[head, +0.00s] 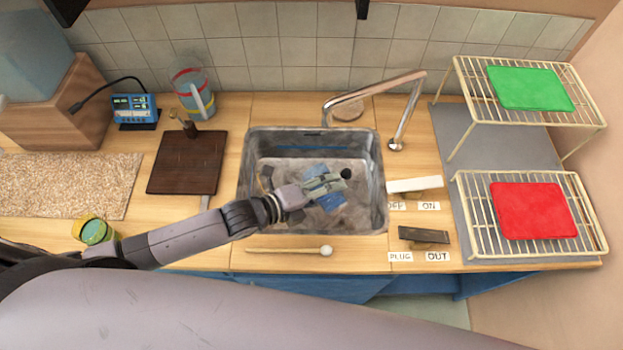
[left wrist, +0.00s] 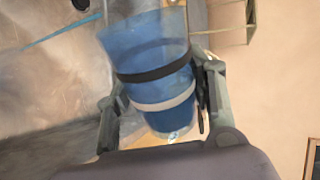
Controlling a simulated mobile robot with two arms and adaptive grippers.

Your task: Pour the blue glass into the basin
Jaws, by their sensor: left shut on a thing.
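The blue glass (left wrist: 150,75) fills the middle of the left wrist view, with a black band and a white band around it. It stands between the fingers of my left gripper (left wrist: 155,105), which is shut on it. In the head view the left gripper (head: 328,184) is over the basin (head: 378,190), and blue parts of the glass (head: 331,202) show on both sides of the fingers. The glass looks tilted in the wrist view. I cannot tell whether anything is flowing out. My right gripper is not in view.
A bent metal tap (head: 375,88) stands behind the basin. A dark board (head: 185,162), a banded jug (head: 193,95) and a small green-yellow cup (head: 95,232) are to the left. A mallet (head: 290,250) lies in front. Wire racks (head: 485,215) stand right.

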